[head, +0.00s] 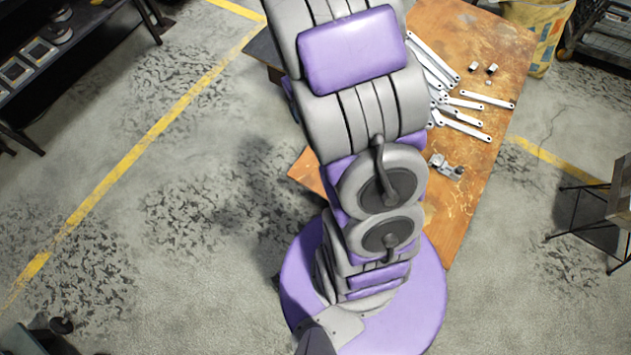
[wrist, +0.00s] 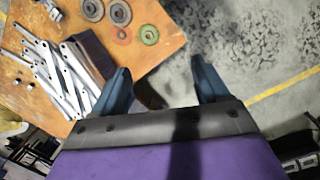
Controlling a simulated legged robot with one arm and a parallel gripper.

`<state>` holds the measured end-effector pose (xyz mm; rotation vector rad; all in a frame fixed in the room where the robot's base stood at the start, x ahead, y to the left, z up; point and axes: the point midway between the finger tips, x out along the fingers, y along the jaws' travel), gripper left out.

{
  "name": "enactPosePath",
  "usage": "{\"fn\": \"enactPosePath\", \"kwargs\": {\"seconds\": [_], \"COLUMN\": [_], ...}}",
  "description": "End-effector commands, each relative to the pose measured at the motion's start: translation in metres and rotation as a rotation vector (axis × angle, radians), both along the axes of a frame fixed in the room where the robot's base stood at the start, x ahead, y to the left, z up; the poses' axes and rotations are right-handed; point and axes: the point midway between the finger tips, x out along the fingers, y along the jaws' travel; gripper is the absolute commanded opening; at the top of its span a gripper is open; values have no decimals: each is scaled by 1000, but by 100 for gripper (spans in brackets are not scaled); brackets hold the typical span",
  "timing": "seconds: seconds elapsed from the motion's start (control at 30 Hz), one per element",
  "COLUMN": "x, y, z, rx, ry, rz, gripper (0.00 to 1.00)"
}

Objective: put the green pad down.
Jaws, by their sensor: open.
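A small round green pad (wrist: 149,34) with a hole at its centre lies flat on the orange-brown worktable (wrist: 170,48), close to its right edge in the wrist view. My gripper (wrist: 158,78) is open, with its two dark blue fingers wide apart and nothing between them. Past the fingers I see the table edge and bare floor. The pad is ahead of the fingertips and apart from them. In the head view my own arm hides the gripper and the pad.
Several galvanized brackets (head: 462,120) lie in a loose pile on the worktable (head: 480,205), beside a dark block (wrist: 88,58). A metal clamp-like part (head: 446,167) sits apart.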

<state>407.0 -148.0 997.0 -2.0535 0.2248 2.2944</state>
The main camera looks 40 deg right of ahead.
Motion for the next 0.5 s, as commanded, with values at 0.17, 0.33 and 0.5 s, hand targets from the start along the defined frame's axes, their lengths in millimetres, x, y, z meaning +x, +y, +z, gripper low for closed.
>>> {"fn": "enactPosePath", "kwargs": {"seconds": [0.17, 0.33, 0.5], "x": [-36, -78, -126], "y": [41, 76, 107], "z": [52, 90, 119], "rx": [13, 32, 50], "ry": [-2, 6, 14], "rz": [13, 31, 59], "gripper": [75, 75, 75]}}
